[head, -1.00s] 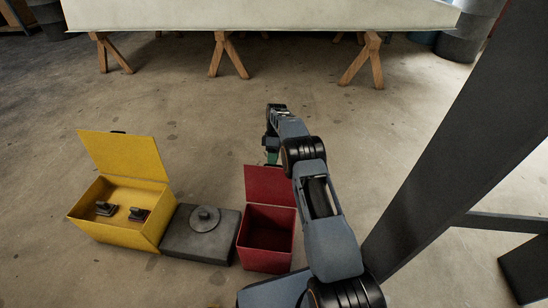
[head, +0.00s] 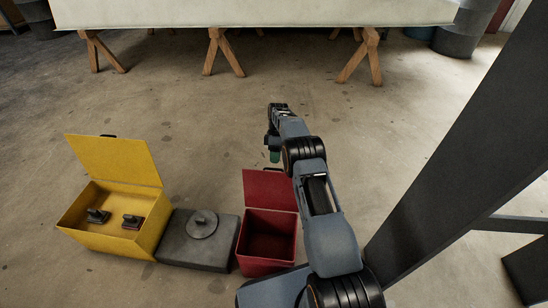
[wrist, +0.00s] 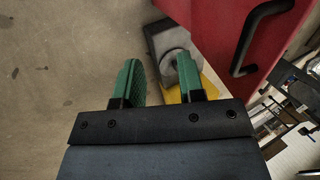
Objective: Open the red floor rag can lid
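The red rag can (head: 241,254) stands on the floor just left of my arm in the head view. Its lid (head: 268,188) is raised and stands upright at the far edge, so the dark inside shows. In the wrist view the red lid (wrist: 213,30) fills the upper right, with its black bar handle (wrist: 248,40). My gripper (wrist: 157,63) is open and empty, its two green fingers apart. It is beside the lid and clear of the handle. In the head view my gripper (head: 274,150) is beyond the lid, partly hidden by my arm.
A grey box with a round knob (head: 185,252) stands left of the red can. Beyond it is an open yellow box (head: 95,238) holding two dark objects. A pale hull mould (head: 250,12) rests on wooden trestles (head: 361,58) at the back. Floor between is clear.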

